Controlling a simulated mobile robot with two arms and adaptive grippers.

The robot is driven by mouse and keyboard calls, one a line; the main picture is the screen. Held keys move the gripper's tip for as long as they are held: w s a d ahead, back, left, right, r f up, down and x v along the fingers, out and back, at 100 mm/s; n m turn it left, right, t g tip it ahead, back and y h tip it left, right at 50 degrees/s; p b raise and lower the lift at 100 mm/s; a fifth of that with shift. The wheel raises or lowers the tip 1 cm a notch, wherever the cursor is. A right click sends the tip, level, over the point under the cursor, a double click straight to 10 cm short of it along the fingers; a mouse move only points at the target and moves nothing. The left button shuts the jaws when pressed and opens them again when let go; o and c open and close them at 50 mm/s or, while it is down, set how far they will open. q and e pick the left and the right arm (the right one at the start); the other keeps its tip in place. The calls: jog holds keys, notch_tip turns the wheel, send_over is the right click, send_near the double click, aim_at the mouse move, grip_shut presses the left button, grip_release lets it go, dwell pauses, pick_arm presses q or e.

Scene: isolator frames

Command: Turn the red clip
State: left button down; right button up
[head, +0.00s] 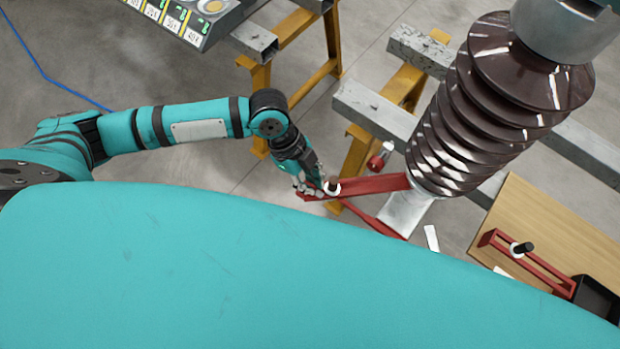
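A red clip (372,185) with long flat bars reaches left from the foot of the brown ribbed insulator (480,110). Its bars meet or come close together at the left end, where a small white ring-like part shows. My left gripper (312,190) is at this left end, touching it or very near it. The fingers are small and overlap the red end, so I cannot tell whether they are closed on it. My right gripper is not in view.
Grey metal beams on yellow trestles (327,70) stand behind and beside the insulator. A wooden board (545,225) at the right has a red slotted frame (525,262) with a black knob. A black tray (597,298) is at the right edge. A panel (190,18) is at the top.

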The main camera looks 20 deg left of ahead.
pick_arm(q)
jog(key=shift+m, duration=0.3)
jog(key=shift+w+m+g, duration=0.15)
jog(key=shift+m+g, duration=0.35)
jog(key=shift+m, duration=0.4)
jog(key=m+g, duration=0.1)
jog(key=m, duration=0.2)
jog(key=shift+d+m+y, duration=0.1)
jog(key=shift+m+y, duration=0.2)
jog(key=shift+y, duration=0.1)
jog(key=shift+m+g+y+b, duration=0.35)
jog(key=shift+m+g+y, duration=0.3)
jog(key=shift+m, duration=1.45)
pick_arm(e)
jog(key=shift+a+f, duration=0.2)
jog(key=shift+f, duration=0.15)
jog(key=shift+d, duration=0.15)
pick_arm(q)
jog(key=c, duration=1.7)
grip_release()
jog(key=v, duration=1.2)
jog(key=shift+d+r, duration=0.1)
jog(key=shift+d, duration=0.05)
